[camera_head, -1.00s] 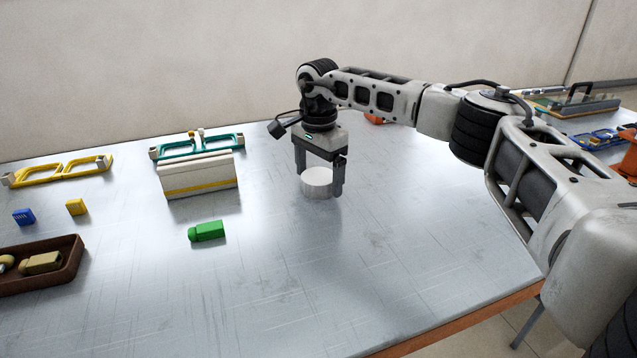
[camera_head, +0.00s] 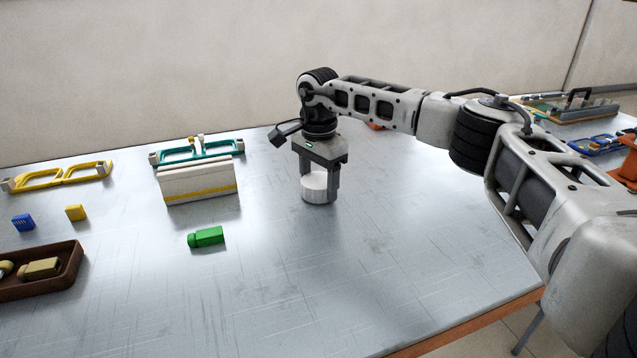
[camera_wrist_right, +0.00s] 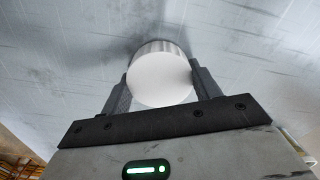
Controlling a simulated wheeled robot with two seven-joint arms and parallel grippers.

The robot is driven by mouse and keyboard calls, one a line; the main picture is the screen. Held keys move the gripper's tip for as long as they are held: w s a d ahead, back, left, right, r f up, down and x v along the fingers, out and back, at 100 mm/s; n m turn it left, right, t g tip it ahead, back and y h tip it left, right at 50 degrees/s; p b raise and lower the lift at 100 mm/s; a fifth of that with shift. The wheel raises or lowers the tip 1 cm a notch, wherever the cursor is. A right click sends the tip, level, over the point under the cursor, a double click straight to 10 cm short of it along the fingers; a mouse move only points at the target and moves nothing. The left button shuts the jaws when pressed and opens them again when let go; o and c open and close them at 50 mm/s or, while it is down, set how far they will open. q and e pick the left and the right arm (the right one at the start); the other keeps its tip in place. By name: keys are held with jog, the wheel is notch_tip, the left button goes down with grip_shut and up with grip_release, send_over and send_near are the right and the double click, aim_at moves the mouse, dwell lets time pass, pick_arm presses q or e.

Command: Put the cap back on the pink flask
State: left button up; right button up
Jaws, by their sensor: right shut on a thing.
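A short white ribbed cylinder (camera_head: 318,194), which looks like a cap, stands on the table under my right gripper (camera_head: 319,180). My right gripper is shut on it, with one finger at each side. In the right wrist view the cylinder's pale round face (camera_wrist_right: 160,80) shows between the two fingers (camera_wrist_right: 160,88). No pink flask shows in these frames. My left gripper is not in view.
A brown tray (camera_head: 70,272) and yellow frame (camera_head: 60,177) are at left. The front middle is clear.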

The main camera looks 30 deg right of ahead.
jog(key=shift+r, duration=0.55)
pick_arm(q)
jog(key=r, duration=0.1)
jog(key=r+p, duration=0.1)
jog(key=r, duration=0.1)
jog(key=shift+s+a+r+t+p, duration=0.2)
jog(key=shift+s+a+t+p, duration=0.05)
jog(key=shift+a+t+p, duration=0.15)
pick_arm(e)
jog(key=s+a+r, duration=0.3)
jog(key=a+r, duration=0.8)
jog(key=a, duration=0.2)
jog(key=shift+a+r, duration=0.3)
jog(key=shift+a, duration=0.1)
